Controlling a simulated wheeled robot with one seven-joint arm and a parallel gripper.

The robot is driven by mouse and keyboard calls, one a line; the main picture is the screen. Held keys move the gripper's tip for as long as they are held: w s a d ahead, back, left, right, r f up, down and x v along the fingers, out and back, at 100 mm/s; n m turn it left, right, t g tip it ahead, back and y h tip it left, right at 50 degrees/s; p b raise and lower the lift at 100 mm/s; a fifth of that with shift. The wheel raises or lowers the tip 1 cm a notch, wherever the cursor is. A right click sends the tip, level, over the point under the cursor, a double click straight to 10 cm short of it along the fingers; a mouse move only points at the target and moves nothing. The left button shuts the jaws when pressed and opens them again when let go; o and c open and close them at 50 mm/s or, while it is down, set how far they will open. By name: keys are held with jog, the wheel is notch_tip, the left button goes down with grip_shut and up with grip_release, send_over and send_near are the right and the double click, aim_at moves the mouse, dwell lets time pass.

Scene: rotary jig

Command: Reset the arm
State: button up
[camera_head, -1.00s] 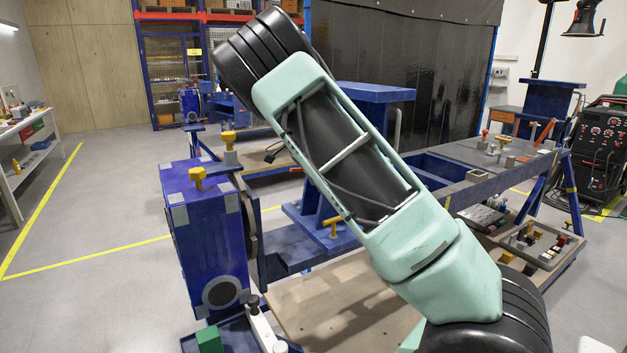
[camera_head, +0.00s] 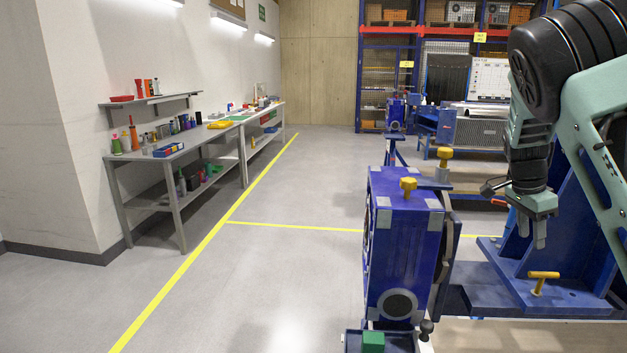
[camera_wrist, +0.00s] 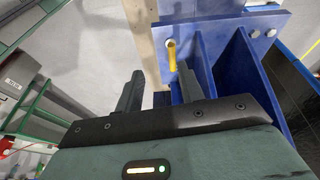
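My arm is bent at the right of the head view. My gripper (camera_head: 532,235) hangs from it, pointing down beside the blue bracket of the jig (camera_head: 570,292). In the wrist view the two fingers of my gripper (camera_wrist: 160,76) stand apart with nothing between them. A yellow handle (camera_head: 542,277) on the blue bracket is below the gripper; it also shows beyond the fingers in the wrist view (camera_wrist: 171,56). The blue jig box (camera_head: 402,245) with yellow knobs stands left of the gripper, apart from it.
A grey workbench (camera_head: 165,163) with bottles and small bins runs along the left wall. A yellow floor line (camera_head: 215,235) passes it. The floor between bench and jig is clear. A blue rack (camera_head: 372,75) stands at the back.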

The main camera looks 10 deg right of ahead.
jog(key=s+a+n+y, duration=0.1)
jog(key=s+a+n, duration=0.8)
jog(key=a, duration=0.4)
jog(key=s+a+n+y, duration=0.1)
jog(key=s+a+n, duration=0.8)
jog(key=a, duration=0.5)
jog(key=s+a+n+t+y, duration=0.1)
jog(key=s+a+n, duration=0.8)
jog(key=s+a, duration=0.3)
jog(key=shift+s+a+f+y, duration=0.2)
jog(key=shift+a+y, duration=0.2)
jog(key=shift+a, duration=0.35)
